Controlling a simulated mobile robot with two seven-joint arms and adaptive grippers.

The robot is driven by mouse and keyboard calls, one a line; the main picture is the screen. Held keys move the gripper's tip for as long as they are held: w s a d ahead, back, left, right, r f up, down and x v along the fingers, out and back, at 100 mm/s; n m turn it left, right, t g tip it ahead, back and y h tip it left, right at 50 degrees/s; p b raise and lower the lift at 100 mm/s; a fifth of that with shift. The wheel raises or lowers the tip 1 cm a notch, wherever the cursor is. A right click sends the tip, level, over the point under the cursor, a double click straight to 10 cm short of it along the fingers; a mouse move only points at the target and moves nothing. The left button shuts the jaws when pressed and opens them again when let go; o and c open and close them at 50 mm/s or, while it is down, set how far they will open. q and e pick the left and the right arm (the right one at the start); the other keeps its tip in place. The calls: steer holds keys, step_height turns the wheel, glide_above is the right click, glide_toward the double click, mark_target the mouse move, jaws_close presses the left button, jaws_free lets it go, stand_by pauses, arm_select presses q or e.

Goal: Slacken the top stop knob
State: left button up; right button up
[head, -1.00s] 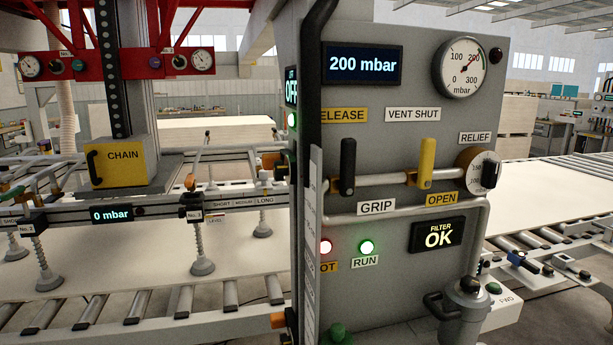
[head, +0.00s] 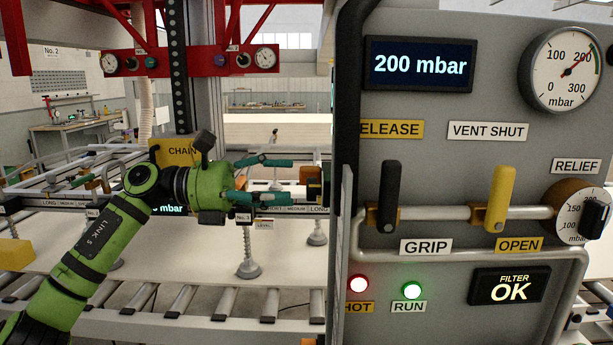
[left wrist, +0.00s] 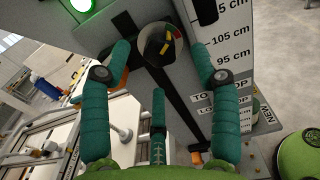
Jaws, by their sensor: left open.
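My left gripper (head: 290,180) is open, its teal fingers pointing right at the left side of the grey cabinet. In the head view an orange stop block (head: 313,175) sits just beyond the fingertips. In the left wrist view a round knob (left wrist: 152,42) with a dark face and yellow and red marks lies between the spread fingers of the gripper (left wrist: 172,50). I take it for the top stop knob. No finger visibly closes on it; I cannot tell the exact gap. An orange part (left wrist: 123,80) shows partly behind the left finger. My right gripper is not in view.
The cabinet front (head: 450,225) carries a black lever (head: 390,190), a yellow lever (head: 500,195) and a relief dial (head: 578,215). A centimetre scale (left wrist: 228,50) runs beside the dark slot. A roller conveyor (head: 225,303) and suction cups lie below and behind my left arm.

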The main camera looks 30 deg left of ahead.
mark_target(313, 189)
arm_select(q)
steer(key=p+x, duration=0.1)
steer(key=x, duration=0.3)
steer(key=shift+c, duration=0.4)
steer(key=shift+w, duration=0.1)
steer(key=c, duration=1)
steer(key=shift+c, duration=0.2)
steer(key=shift+a+r+n, duration=0.15)
steer(key=shift+n, duration=0.25)
